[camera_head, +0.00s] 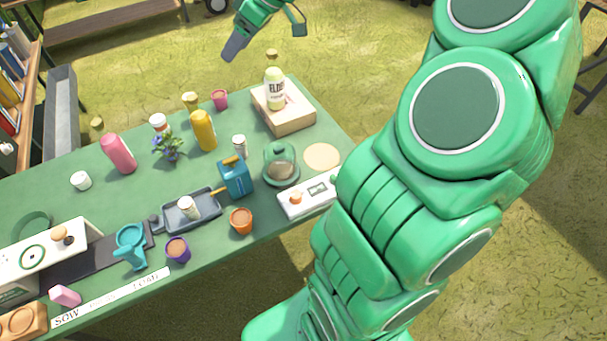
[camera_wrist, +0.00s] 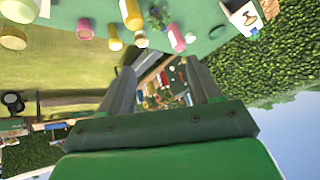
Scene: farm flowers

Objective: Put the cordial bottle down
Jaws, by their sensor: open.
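The cordial bottle (camera_head: 275,93), pale with a light label reading "ELD", stands upright on a low wooden box (camera_head: 287,122) at the table's back right corner. In the wrist view, what looks like this bottle (camera_wrist: 18,10) is cut off at the top left. My gripper (camera_head: 265,42) is open and empty. It is up beyond the table's back edge, apart from the bottle. In the wrist view, nothing is held between my gripper's fingers (camera_wrist: 160,75).
The green table (camera_head: 95,215) is crowded. A yellow bottle (camera_head: 203,131), pink bottle (camera_head: 118,153), potted flower (camera_head: 167,146), blue can (camera_head: 236,177) and glass dome (camera_head: 281,165) stand on it. A round pale mat (camera_head: 322,157) lies bare in front of the box.

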